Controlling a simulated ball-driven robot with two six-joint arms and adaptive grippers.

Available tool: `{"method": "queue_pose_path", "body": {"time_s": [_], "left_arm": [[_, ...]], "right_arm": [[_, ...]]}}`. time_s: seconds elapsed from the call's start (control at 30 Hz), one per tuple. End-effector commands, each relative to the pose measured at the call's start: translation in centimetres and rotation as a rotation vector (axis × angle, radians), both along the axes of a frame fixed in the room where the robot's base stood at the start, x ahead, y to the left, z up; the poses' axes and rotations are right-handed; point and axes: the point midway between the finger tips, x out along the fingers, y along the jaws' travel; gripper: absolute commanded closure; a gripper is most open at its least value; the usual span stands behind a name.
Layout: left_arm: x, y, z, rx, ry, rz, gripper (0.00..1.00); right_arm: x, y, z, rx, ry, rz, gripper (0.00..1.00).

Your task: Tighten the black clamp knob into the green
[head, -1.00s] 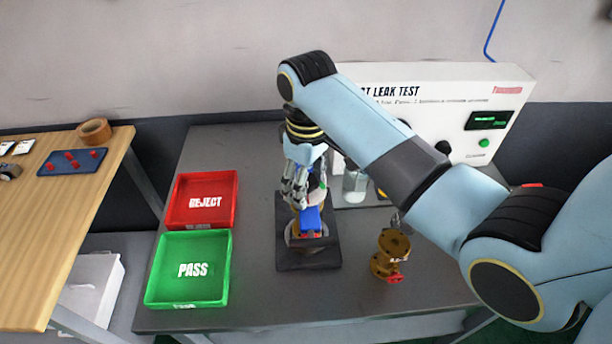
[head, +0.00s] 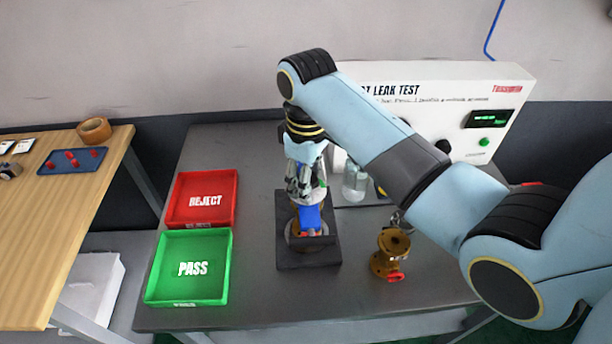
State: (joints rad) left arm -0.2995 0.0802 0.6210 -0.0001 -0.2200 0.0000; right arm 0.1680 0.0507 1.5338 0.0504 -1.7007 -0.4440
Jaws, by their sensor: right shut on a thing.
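My right gripper (head: 304,194) points down over the dark fixture (head: 309,258) in the middle of the bench. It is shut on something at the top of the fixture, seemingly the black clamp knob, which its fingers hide. A small patch of green shows beside the fingers, but the green mark and the knob's position against it cannot be made out. A blue part (head: 309,217) with red bits sits in the fixture just below the fingers. My left gripper is not in view.
A red REJECT tray (head: 205,218) and a green PASS tray (head: 190,292) stand left of the fixture. A brass valve (head: 389,262) with a red handle stands to its right. The white leak tester (head: 490,95) stands behind, partly covered by my right arm.

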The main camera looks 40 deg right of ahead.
Motion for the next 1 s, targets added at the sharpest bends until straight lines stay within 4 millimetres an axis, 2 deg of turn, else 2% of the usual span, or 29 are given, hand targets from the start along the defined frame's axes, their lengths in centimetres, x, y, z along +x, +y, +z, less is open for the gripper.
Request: {"method": "queue_pose_path", "body": {"time_s": [0.07,0.17,0.6,0.7,0.8,1.0], "left_arm": [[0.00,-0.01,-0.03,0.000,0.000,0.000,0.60],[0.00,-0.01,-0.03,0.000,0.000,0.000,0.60],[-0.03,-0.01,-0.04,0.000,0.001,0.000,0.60],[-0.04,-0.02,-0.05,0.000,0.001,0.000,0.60],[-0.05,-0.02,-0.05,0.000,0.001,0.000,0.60],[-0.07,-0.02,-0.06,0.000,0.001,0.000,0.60]], "right_arm": [[-0.18,0.00,-0.20,0.000,0.004,-0.031,1.00],[-0.19,0.01,-0.22,0.000,0.005,-0.165,1.00],[-0.24,0.03,-0.29,-0.001,0.006,-0.983,1.00],[-0.26,0.03,-0.30,-0.001,0.006,-1.121,1.00],[-0.28,0.05,-0.32,-0.001,0.007,-1.190,1.00],[-0.31,0.05,-0.34,-0.001,0.008,-1.203,1.00]]}}
